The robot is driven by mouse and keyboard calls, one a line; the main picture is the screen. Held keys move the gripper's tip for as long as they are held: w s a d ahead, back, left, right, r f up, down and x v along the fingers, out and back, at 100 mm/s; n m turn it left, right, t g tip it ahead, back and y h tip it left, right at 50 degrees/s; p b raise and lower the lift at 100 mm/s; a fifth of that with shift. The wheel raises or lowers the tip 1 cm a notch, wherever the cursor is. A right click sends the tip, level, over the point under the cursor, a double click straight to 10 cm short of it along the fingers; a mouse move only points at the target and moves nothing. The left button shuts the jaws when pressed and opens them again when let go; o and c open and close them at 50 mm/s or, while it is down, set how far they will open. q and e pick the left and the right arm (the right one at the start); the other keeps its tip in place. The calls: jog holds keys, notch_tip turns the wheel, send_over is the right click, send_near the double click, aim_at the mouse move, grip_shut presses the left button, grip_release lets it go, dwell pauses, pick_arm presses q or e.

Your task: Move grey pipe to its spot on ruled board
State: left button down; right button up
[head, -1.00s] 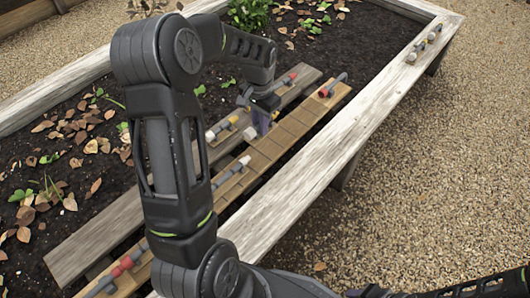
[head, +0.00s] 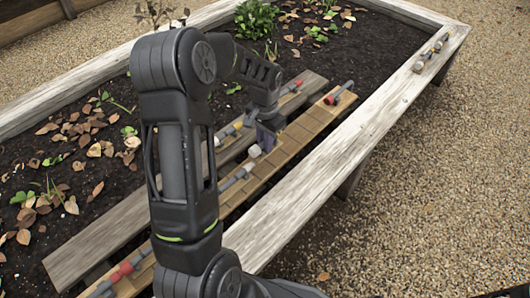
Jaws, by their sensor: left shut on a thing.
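The ruled board (head: 292,141) is a long tan wooden strip with cross lines, lying along the near side of the bed. My left gripper (head: 266,140) is over its middle, pointing down and shut on a pipe, the grey pipe as far as I can tell. A white end piece (head: 254,151) shows just left of the fingers; the rest of the held pipe is hidden. I cannot tell whether it touches the board. Another grey pipe with a white end (head: 237,178) lies on the board just nearer. My right gripper is not in view.
Red-fitted pipes lie at the board's far end (head: 340,94) and near end (head: 120,274). More pipe pieces (head: 430,55) rest on the bed's rim (head: 330,167).

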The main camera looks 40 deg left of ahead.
aim_at(265, 161)
pick_arm(q)
notch_tip(265, 161, down, 5)
jog(key=shift+r+b, duration=0.1)
jog(key=shift+b, duration=0.65)
jog(key=shift+f, duration=0.25)
jog(key=c, duration=1.4)
grip_release()
jog(key=shift+r, duration=0.1)
jog(key=shift+r, duration=0.1)
notch_tip(265, 161, up, 12)
jog(key=p, duration=0.3)
jog(key=shift+p, duration=0.3)
